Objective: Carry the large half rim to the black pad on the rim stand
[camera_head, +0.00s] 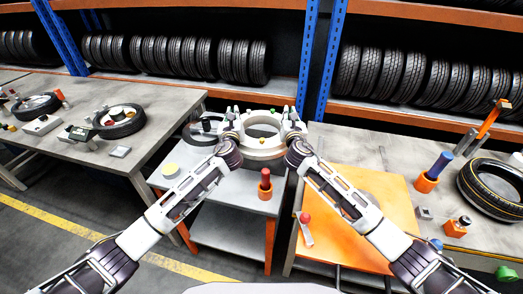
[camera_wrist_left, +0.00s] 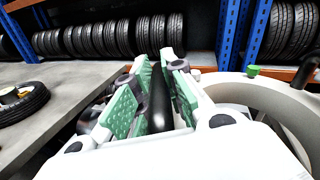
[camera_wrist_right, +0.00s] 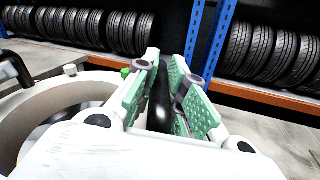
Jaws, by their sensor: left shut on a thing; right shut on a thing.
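The large half rim (camera_head: 264,150) is a pale ring held level between my two grippers, over the far part of the grey stand (camera_head: 235,192). Its pale ring also shows in the left wrist view (camera_wrist_left: 272,91) and the right wrist view (camera_wrist_right: 62,92). My left gripper (camera_head: 231,113) is shut on a black bar at the ring's left side; my right gripper (camera_head: 291,114) is shut on a black bar at its right. A dark ring (camera_head: 203,127) shows left of the half rim; I cannot tell whether it is the black pad. What lies under the rim is hidden.
An orange mat (camera_head: 365,190) lies on the right table, with a tyre (camera_head: 493,187) farther right. A left table (camera_head: 150,132) and tyre shelves (camera_head: 185,60) stand behind.

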